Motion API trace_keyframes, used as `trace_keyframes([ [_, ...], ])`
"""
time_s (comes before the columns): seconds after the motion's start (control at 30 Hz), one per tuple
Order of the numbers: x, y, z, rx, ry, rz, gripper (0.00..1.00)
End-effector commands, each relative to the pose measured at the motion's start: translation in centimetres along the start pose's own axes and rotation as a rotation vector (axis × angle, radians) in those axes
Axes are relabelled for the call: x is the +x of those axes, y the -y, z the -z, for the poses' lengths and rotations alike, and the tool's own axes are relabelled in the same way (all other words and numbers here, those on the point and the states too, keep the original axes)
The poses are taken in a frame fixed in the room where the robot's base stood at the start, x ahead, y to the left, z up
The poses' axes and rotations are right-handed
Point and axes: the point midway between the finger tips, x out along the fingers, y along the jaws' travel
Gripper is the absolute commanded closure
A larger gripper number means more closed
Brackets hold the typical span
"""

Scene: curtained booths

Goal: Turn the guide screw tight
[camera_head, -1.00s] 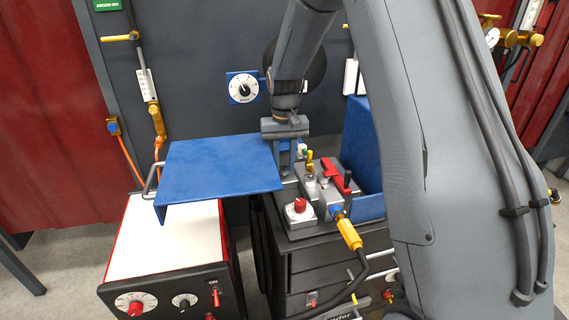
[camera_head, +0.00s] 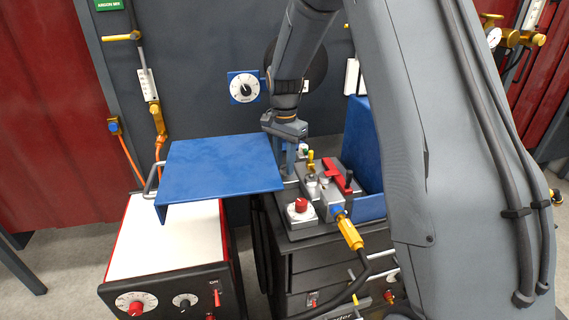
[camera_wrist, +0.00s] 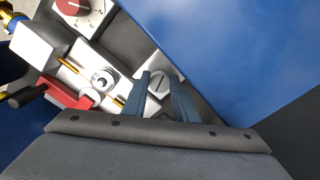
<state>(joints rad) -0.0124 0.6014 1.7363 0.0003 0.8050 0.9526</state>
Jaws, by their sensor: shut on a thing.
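The guide screw (camera_wrist: 158,84) is a pale round head with a straight slot, seen in the wrist view between the two blue-grey fingers of my gripper (camera_wrist: 161,77). My gripper is shut on it, one finger on each side. In the head view my gripper (camera_head: 290,165) points down at the back left of the wire-feed unit (camera_head: 325,190). There the screw is hidden by the fingers. The screw's depth in its seat cannot be told.
A blue sheet-metal lid (camera_head: 220,170) stands open just left of my gripper and fills the right of the wrist view. A red lever (camera_head: 335,172), a red-knobbed dial (camera_head: 300,208) and a yellow hose connector (camera_head: 350,235) are close by. A blue panel (camera_head: 363,145) rises at right.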

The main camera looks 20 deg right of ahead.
Motion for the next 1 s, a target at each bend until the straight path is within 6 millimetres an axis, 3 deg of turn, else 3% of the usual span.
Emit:
trace_keyframes([
  [0.4,-0.24,0.24,0.18,0.216,-0.004,0.005,0.97],
  [1.0,-0.29,0.27,0.22,0.256,-0.005,0.006,0.97],
])
